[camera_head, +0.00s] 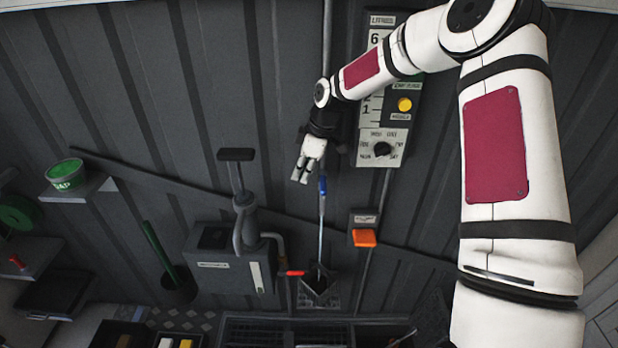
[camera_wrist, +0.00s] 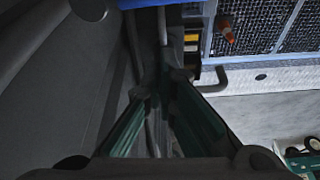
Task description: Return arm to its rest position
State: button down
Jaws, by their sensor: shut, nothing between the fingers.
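My arm reaches from the right side of the head view across to the ribbed dark wall. My gripper (camera_head: 302,177) is at the end of it, pointing down, left of the lower part of the gauge panel (camera_head: 391,130). It holds nothing that I can see. In the wrist view my gripper's two fingers (camera_wrist: 163,84) run up from the bottom edge and come close together, with green on their inner sides. A thin rod with a blue part (camera_head: 322,188) hangs just below and right of the gripper in the head view; I cannot tell whether they touch.
A grey pump box (camera_head: 228,265) with a handle (camera_head: 237,155) stands lower left of the gripper. An orange switch (camera_head: 364,238), a red lever (camera_head: 293,273) and a green tub (camera_head: 65,174) on a shelf are on the wall. Grating (camera_wrist: 262,25) shows in the wrist view.

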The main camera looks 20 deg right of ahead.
jog(key=s+r+m+h, duration=0.1)
jog(key=s+r, duration=0.4)
jog(key=r, duration=0.3)
jog(key=s+r+m+h, duration=0.2)
jog(key=s+r, duration=0.3)
jog(key=r, duration=0.3)
jog(key=s+r+m+t, duration=0.1)
jog(key=s+r+m, duration=0.1)
jog(key=s, duration=0.7)
jog(key=s+r+m+t, duration=0.1)
jog(key=s+r+m, duration=0.2)
jog(key=s, duration=0.5)
jog(key=s+r+m+t, duration=0.2)
jog(key=s+m, duration=0.3)
jog(key=s, duration=0.4)
jog(key=shift+s+d+r+b, duration=0.2)
jog(key=shift+s+d+b, duration=0.1)
jog(key=shift+d, duration=0.05)
jog(key=shift+r, duration=0.1)
